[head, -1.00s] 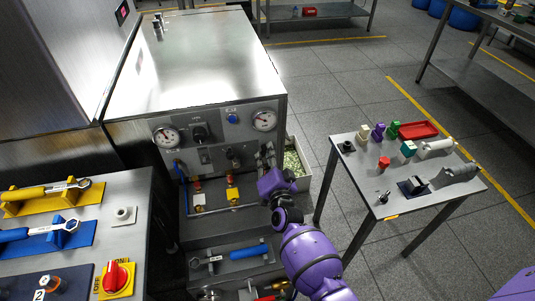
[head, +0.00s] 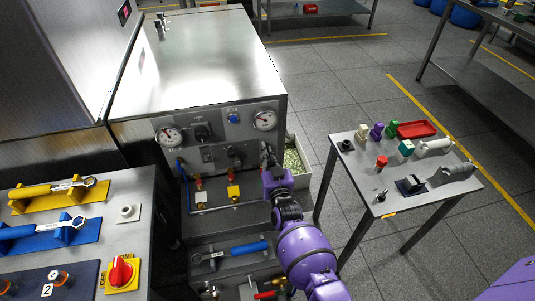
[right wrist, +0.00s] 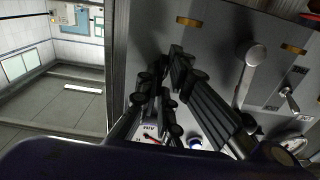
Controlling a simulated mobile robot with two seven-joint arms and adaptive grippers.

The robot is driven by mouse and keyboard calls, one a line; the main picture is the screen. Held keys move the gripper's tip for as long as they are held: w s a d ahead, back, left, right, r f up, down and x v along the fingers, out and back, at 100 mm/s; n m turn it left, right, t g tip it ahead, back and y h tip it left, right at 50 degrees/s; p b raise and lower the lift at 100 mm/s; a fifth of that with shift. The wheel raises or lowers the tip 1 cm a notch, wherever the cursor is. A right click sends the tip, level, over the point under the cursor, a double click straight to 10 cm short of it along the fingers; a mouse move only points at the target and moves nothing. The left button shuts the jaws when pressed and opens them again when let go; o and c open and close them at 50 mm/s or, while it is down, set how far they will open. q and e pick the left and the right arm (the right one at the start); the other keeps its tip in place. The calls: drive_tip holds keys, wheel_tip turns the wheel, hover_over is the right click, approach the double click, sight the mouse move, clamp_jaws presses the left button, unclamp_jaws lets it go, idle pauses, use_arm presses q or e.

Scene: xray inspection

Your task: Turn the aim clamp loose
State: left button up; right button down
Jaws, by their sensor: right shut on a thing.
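My right gripper (head: 267,155) is at the right end of the inspection cabinet's front panel (head: 222,152), below the right gauge. In the right wrist view its dark fingers (right wrist: 177,68) are closed together close to the grey metal panel. It is shut on the aim clamp, which the fingers mostly hide. How far the clamp is turned cannot be told. My left gripper is not in view.
The panel has two round gauges (head: 264,120) and a black knob (head: 202,132). Red and yellow valves (head: 234,191) sit below, near my right wrist. A left bench (head: 130,190) holds wrenches and a red switch (head: 121,271). A small table (head: 370,180) with blocks stands right, across open floor.

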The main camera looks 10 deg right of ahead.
drive_tip(key=shift+w+r+n, duration=0.1)
drive_tip(key=shift+r+n, duration=0.05)
drive_tip(key=shift+n, duration=0.15)
drive_tip(key=c, duration=1.9)
unclamp_jaws()
drive_tip(key=s, duration=1.2)
